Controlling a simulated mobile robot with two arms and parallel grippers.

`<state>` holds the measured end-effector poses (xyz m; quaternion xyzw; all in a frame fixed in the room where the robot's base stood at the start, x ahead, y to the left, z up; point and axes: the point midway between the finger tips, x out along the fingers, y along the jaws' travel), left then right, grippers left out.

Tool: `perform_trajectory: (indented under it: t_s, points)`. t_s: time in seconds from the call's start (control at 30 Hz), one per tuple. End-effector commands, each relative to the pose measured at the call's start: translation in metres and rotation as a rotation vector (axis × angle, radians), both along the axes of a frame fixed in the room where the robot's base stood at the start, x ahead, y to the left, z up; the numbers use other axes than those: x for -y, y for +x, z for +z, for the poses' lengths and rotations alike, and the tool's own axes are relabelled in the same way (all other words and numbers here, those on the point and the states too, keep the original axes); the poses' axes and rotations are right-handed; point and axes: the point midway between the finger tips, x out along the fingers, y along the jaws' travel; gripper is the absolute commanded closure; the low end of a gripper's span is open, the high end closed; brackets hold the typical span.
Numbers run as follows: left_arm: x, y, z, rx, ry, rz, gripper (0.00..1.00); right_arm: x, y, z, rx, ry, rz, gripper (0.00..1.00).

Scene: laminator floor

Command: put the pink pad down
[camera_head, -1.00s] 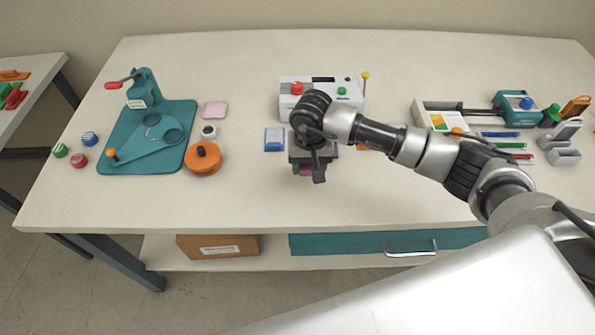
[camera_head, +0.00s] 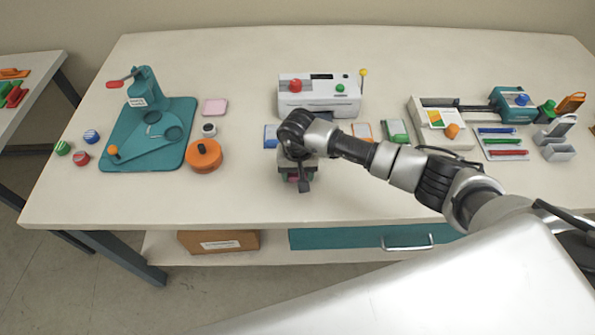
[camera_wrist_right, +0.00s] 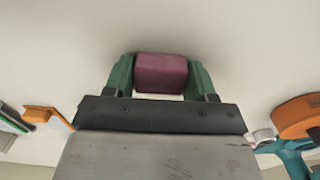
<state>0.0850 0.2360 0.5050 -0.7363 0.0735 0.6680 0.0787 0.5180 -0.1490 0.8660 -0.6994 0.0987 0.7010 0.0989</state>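My right gripper (camera_wrist_right: 161,80) has green fingertips and is shut on a dark pink pad (camera_wrist_right: 161,73), with a finger against each side. In the head view, the right gripper (camera_head: 299,180) points down over the front middle of the table, and only a little of the pad shows under it. I cannot tell whether the pad touches the table. A flat light pink square (camera_head: 215,107) lies on the table farther left. My left gripper is not in view.
A white machine (camera_head: 318,108) stands behind the gripper. A blue item (camera_head: 270,136) lies left of the wrist. A teal press (camera_head: 150,150) and an orange round tin (camera_head: 204,156) stand left. Trays and tools fill the right. The front strip of table (camera_head: 240,200) is clear.

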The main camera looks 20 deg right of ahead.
Motion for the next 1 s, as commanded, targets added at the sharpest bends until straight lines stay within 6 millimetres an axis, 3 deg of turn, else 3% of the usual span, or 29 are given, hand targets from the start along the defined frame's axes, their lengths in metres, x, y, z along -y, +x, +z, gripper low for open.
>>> perform_trajectory:
  t_s: [0.03,0.13,0.17,0.5,0.57,1.0]
  points:
    - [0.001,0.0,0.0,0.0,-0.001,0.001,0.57,0.0,0.0,0.0,0.0,0.0,0.0,0.36]
    - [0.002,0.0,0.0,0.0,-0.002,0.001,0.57,0.0,0.0,0.0,0.0,0.0,0.0,0.21]
    - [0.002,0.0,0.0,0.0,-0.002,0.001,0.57,0.0,0.0,0.0,0.0,0.0,0.0,0.2]
    - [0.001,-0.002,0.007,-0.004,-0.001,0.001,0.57,0.0,0.0,0.006,-0.001,0.001,0.0,0.2]
    - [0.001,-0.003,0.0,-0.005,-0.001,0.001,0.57,0.0,0.001,0.01,0.004,0.001,0.001,0.2]
    - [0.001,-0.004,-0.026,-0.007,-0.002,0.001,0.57,0.0,0.001,0.098,0.005,0.0,0.001,0.2]
